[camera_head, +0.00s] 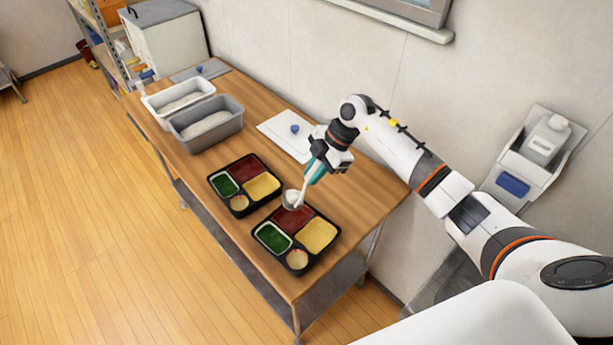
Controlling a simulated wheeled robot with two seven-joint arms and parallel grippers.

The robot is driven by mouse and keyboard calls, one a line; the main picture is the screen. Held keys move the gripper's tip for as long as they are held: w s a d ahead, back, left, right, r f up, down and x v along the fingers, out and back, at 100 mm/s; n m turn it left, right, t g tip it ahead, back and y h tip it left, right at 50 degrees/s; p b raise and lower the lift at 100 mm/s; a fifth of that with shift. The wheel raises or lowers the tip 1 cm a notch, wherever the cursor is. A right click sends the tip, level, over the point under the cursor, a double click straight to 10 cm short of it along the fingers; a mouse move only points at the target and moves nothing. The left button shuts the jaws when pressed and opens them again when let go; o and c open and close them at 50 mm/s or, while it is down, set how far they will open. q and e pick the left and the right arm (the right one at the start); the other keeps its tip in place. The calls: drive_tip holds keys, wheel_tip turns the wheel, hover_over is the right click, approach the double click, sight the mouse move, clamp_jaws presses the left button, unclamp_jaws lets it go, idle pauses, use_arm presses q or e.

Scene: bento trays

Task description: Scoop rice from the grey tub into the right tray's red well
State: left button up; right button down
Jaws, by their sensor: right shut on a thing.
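The grey tub (240,122) stands toward the back of the wooden table, with white rice (208,126) in it. The right tray (285,267) is black and lies near the table's near end; its red well (287,222) is at the top, beside a yellow and a green well. My right gripper (318,168) is shut on the teal handle of a scoop (304,190). The scoop's bowl holds something white and is over or just at the back edge of the red well; I cannot tell if it touches. My left gripper is not in view.
A second black tray (220,208) lies just left of the right tray. A white tub (148,100) stands behind the grey tub. A white lid or board with a blue knob (294,129) lies near the wall. A wall dispenser (540,145) hangs at right.

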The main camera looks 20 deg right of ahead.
drive_tip(key=s+d+f+t+y+b, duration=0.1)
drive_tip(key=d+f+y+b, duration=0.5)
drive_tip(key=b, duration=0.8)
wheel_tip(320, 180, down, 2)
drive_tip(key=y, duration=0.3)
drive_tip(key=shift+f+t+b, duration=0.25)
drive_tip(key=shift+t+b, duration=0.05)
drive_tip(key=shift+b, duration=0.1)
drive_tip(key=shift+r, duration=0.15)
idle(0.5)
wheel_tip(320, 180, up, 5)
drive_tip(key=p, duration=0.4)
drive_tip(key=shift+s+p, duration=0.1)
drive_tip(key=shift+p, duration=0.3)
